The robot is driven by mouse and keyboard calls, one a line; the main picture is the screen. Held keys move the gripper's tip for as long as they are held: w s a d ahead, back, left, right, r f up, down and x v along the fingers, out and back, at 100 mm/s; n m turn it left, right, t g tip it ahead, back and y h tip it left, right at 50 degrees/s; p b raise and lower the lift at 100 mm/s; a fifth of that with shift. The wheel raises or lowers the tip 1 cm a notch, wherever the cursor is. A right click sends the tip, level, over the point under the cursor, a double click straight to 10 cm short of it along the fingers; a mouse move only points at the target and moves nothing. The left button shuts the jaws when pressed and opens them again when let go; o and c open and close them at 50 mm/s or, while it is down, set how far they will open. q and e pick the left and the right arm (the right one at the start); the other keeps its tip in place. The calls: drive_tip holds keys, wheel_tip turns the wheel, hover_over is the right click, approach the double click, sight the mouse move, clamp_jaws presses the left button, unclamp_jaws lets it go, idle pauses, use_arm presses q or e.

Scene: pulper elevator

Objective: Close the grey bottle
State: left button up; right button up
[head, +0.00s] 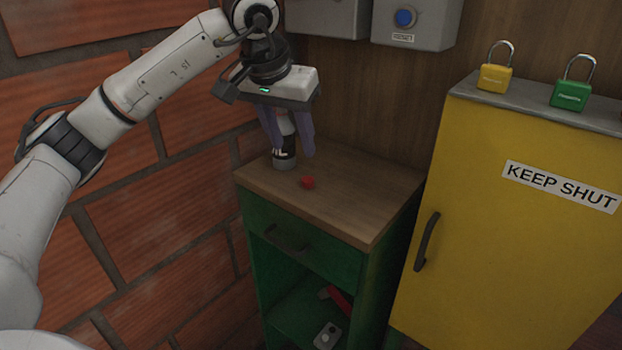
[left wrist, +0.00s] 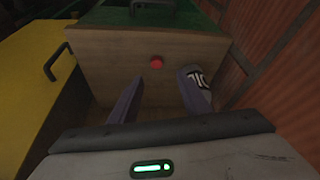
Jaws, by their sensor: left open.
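The grey bottle (head: 284,160) stands upright near the back left of the wooden cabinet top, with a black-and-white label; its upper part is partly hidden by my gripper. A small red cap (head: 308,182) lies on the top, apart from the bottle, in front and to its right. In the left wrist view the bottle (left wrist: 198,79) shows by the right-hand finger, and the red cap (left wrist: 157,62) lies beyond the fingertips. Contact with the bottle cannot be told.
The wooden cabinet top (head: 365,195) is otherwise clear. A yellow cabinet (head: 500,220) stands to the right, with a yellow padlock (head: 494,78) and a green padlock (head: 569,95) on it. A brick wall (head: 180,200) is close on the left. Grey boxes (head: 415,25) hang behind.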

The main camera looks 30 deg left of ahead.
use_arm(q)
approach(308, 179)
drive_tip(key=shift+w+a+f, duration=0.15)
drive_tip(key=shift+a+f, duration=0.05)
drive_tip(key=shift+f, duration=0.3)
drive_tip(key=shift+w+a+f, duration=0.15)
drive_tip(key=shift+a+f, duration=0.05)
drive_tip(key=shift+f, duration=0.45)
drive_tip(key=shift+d+x, duration=0.15)
drive_tip(key=shift+x, duration=1.2)
drive_tip(key=shift+d+x, duration=0.15)
drive_tip(key=shift+x, duration=1.15)
drive_tip(key=shift+w, duration=0.15)
clamp_jaws()
